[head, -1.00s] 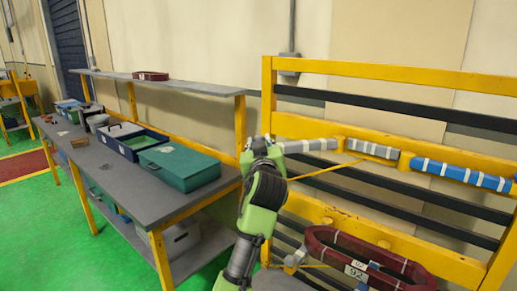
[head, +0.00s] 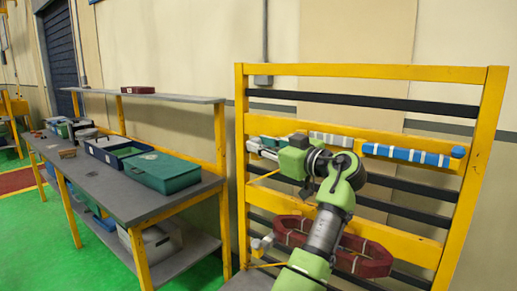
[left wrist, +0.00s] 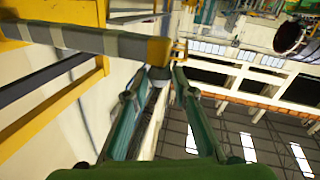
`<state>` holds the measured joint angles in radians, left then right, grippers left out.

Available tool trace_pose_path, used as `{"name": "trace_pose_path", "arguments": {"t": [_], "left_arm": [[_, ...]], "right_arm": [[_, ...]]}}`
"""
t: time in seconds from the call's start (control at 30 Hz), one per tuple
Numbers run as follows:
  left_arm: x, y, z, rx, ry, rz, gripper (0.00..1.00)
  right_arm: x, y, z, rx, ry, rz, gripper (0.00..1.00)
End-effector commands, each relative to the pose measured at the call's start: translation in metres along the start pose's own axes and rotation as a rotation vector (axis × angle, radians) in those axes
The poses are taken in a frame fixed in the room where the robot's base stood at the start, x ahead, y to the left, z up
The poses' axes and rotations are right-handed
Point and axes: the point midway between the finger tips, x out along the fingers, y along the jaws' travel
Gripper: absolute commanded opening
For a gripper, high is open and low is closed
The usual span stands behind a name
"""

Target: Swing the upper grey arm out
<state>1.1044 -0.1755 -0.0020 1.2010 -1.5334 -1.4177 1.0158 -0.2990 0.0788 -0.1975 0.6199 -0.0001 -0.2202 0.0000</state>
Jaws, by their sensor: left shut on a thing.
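The upper grey arm, a grey bar with white bands (left wrist: 100,42), crosses the upper left of the left wrist view. Its end lies at the tips of my left gripper (left wrist: 165,80), whose two fingers are closed in on it. In the head view my left gripper (head: 256,148) is at the left end of the yellow rack's upper beam. A grey stretch with white bands (head: 330,139) shows behind my green left wrist, along that beam. My wrist hides part of the bar. My right gripper is not in view.
The yellow rack (head: 370,71) stands by the wall. A blue banded bar (head: 412,155) lies along its upper beam at right. A dark red ring (head: 365,262) hangs lower, partly behind my arm. A grey bench (head: 150,206) with a green case (head: 165,170) stands left.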

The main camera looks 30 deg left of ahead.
Motion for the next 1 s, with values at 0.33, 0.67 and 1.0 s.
{"name": "trace_pose_path", "arguments": {"t": [0.33, 0.67, 1.0], "left_arm": [[-0.003, 0.002, 0.0, 0.001, 0.005, -0.02, 0.0], [-0.003, 0.002, 0.002, 0.002, 0.002, -0.019, 0.41], [-0.005, 0.002, 0.001, 0.001, 0.003, -0.019, 0.41]], "right_arm": [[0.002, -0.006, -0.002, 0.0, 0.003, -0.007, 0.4], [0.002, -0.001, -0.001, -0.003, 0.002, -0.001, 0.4], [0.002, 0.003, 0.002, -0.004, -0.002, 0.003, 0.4]]}}
